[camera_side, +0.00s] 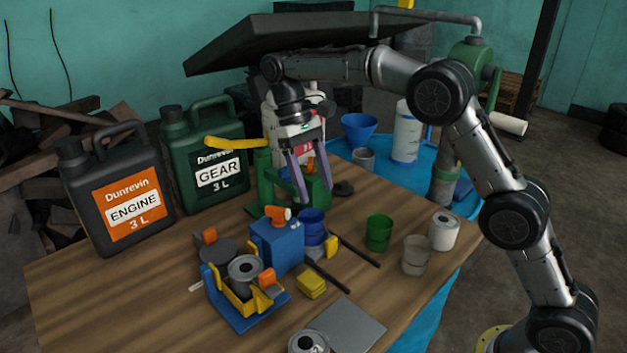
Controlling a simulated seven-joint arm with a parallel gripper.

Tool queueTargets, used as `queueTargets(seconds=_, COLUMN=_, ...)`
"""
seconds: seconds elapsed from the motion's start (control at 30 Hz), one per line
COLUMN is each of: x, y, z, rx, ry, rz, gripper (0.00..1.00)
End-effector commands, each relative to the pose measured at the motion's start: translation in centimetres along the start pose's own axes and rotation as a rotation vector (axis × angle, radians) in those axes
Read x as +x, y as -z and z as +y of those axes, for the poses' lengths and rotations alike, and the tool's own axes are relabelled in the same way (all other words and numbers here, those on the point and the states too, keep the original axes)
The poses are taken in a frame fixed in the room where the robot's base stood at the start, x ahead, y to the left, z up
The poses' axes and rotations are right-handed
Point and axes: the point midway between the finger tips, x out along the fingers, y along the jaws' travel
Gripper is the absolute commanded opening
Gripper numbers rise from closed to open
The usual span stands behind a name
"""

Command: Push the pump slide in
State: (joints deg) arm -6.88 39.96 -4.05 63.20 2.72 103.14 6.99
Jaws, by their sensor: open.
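My gripper (312,188) points down with its two purple fingers apart, over a green fixture (266,190) at the back middle of the wooden table. A small orange part (311,165) shows between or behind the fingers; I cannot tell whether they touch it. A blue box (284,248) with an orange fitting (281,213) on top stands in front of the green fixture. I cannot tell for certain which part is the pump slide. The fingers hide part of the green fixture.
A black engine oil can (88,208) and a green gear oil can (178,150) stand at the left. A blue-based fixture (238,318) holds grey round parts. Green (379,233) and clear (416,255) cups stand right.

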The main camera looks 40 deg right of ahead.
Motion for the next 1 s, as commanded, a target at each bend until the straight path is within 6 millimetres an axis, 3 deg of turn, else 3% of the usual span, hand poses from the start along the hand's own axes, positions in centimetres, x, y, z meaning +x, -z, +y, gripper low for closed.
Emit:
queueTargets(seconds=0.43, x=-0.3, y=0.3, z=0.0, rx=0.003, ry=0.002, rz=0.015, gripper=0.68)
queueTargets(seconds=0.63, x=0.9, y=1.0, z=0.1, rx=0.02, ry=-0.002, rz=0.122, gripper=0.68)
queueTargets(seconds=1.0, x=-0.7, y=-5.2, z=0.1, rx=0.007, ry=-0.003, rz=0.368, gripper=0.68)
